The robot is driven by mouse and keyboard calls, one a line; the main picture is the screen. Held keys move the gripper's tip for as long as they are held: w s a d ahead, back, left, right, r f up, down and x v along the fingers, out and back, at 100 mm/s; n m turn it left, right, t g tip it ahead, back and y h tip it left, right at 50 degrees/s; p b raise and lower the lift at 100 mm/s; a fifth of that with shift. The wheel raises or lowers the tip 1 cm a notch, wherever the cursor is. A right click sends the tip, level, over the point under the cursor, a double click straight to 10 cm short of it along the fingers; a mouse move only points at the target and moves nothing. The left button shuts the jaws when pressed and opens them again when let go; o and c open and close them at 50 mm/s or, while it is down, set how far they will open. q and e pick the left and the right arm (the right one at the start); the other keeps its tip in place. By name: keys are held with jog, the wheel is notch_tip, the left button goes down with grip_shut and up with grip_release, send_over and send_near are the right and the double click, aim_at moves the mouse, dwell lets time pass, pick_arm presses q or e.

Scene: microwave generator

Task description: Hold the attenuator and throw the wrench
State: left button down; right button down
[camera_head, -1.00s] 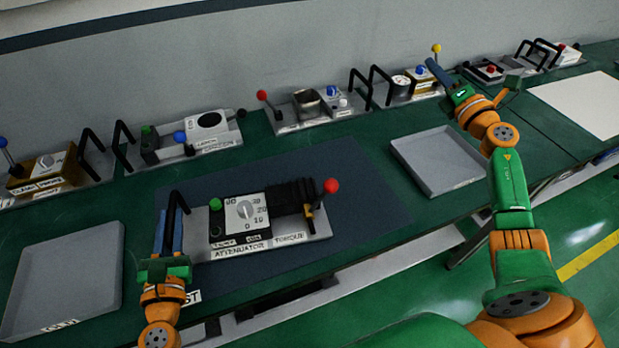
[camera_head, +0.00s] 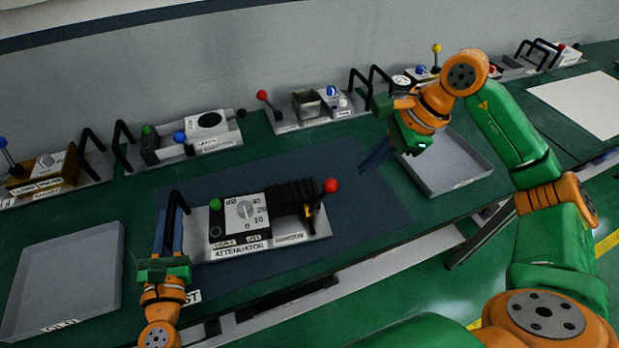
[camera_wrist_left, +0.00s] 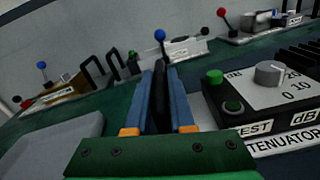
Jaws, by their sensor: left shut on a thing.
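The attenuator unit (camera_head: 245,219) sits on the dark blue mat, with a white dial face, a grey knob, a green button and the label ATTENUATOR. A black ribbed part and a lever with a red ball (camera_head: 331,185) stand at its right end; I take this lever for the wrench. My left gripper (camera_head: 172,215) is shut on the unit's black handle at its left end. The left wrist view shows the handle (camera_wrist_left: 160,95) between the blue fingers. My right gripper (camera_head: 376,158) hangs above the mat's right part, apart from the lever; its finger gap is unclear.
A grey tray (camera_head: 68,270) lies at the left and another grey tray (camera_head: 470,172) at the right, partly behind my right arm. Several similar units with handles and levers line the wall side of the green bench. The mat (camera_head: 300,160) behind the attenuator is bare.

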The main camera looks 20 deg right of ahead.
jog(key=x, duration=0.7)
jog(key=shift+d+f, duration=0.2)
jog(key=shift+f, duration=0.1)
jog(key=shift+s+a, duration=0.15)
dwell(1.4)
jog(key=shift+a, duration=0.55)
jog(key=shift+a, duration=0.2)
